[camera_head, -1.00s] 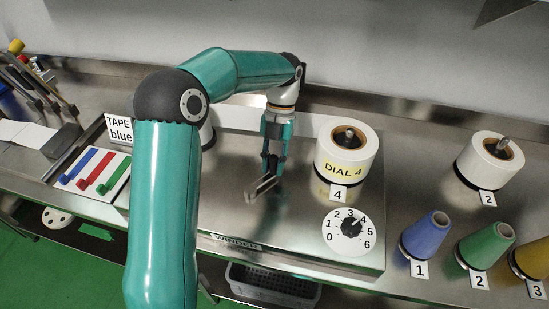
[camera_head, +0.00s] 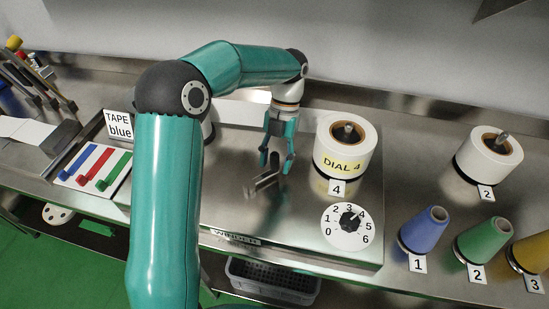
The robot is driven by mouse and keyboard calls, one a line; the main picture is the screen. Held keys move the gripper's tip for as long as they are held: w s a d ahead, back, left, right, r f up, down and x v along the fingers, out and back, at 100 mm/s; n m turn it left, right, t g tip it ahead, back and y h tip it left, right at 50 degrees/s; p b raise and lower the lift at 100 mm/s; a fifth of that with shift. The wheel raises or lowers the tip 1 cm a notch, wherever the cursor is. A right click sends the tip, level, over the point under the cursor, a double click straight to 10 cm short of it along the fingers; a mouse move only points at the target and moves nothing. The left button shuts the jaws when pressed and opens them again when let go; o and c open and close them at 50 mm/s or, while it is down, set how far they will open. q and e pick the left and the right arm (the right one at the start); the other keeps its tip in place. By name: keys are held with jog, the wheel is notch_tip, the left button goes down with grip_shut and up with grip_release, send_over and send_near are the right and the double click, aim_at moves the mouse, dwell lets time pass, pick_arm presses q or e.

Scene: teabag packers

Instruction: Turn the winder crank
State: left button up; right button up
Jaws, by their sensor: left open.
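The winder (camera_head: 225,205) is a low steel box with a WINDER label (camera_head: 236,237) on its front. Its crank (camera_head: 262,187) is a small grey metal piece on the top, left of the white roll. My left gripper (camera_head: 276,166) is open just above and behind the crank, fingers pointing down. The fingers are spread near the crank's upper end; whether they touch it I cannot tell. A dial (camera_head: 341,238) numbered 0 to 6 sits at the front right, its black knob toward about 4. My right gripper is not in view.
A white roll (camera_head: 333,160) marked DIAL 4 stands right of the gripper. Another roll (camera_head: 478,165) and blue (camera_head: 424,230), green (camera_head: 484,240) and yellow cones stand further right. Coloured levers (camera_head: 100,172) and a TAPE blue sign (camera_head: 119,125) are at left.

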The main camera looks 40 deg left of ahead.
pick_arm(q)
jog(key=shift+a, duration=0.1)
jog(key=v, duration=1.2)
jog(key=shift+f, duration=0.15)
dwell(0.8)
